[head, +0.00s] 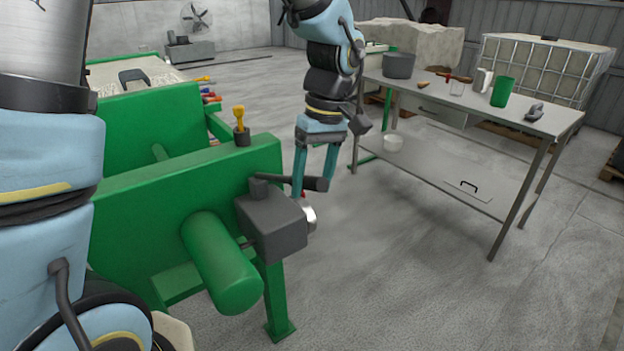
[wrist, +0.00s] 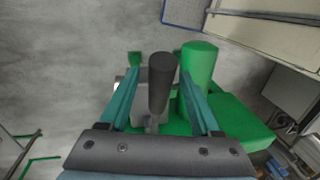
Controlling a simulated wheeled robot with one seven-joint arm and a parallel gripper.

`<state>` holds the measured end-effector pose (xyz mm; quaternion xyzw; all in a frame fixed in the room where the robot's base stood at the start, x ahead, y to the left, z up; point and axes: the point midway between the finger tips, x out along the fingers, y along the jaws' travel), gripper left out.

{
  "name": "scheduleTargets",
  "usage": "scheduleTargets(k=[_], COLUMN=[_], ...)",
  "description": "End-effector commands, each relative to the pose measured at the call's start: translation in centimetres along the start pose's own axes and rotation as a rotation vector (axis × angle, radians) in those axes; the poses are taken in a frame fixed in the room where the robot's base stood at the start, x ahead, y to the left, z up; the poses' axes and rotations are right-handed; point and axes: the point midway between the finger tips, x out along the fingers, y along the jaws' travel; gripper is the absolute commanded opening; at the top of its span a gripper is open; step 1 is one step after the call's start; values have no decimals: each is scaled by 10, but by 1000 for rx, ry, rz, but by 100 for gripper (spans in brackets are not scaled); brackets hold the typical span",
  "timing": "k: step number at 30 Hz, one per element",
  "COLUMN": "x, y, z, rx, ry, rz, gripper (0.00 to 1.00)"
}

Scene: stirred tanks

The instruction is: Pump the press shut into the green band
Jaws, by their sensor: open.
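The green press (head: 150,205) stands at the left, with a thick green cylinder (head: 222,262) on its end plate. A dark grey pump box (head: 272,225) sits beside the cylinder, and a black pump handle (head: 272,181) sticks out near its top. My gripper (head: 313,184) is open at the handle's free end. In the wrist view the handle (wrist: 162,78) lies between the two teal fingers, with gaps showing on both sides. A small round silver and red part (head: 309,217), perhaps a gauge, is on the box's far side. Its face and any green band are hidden.
A yellow-topped knob (head: 240,117) stands up from the press. A steel table (head: 450,112) at the right carries a grey pot (head: 398,65), a green cup (head: 502,92) and small tools. The floor between press and table is clear.

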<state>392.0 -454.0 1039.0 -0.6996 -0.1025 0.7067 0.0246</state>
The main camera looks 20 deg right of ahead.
Motion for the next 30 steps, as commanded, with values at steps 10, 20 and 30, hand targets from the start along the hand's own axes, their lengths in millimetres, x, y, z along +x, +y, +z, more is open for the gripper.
scheduleTargets(k=[10, 20, 30], x=[7, 6, 6], y=[0, 0, 0], z=[0, 0, 0], rx=[-1, -1, -1], ry=[0, 0, 0], rz=[1, 1, 1], gripper=[64, 32, 0])
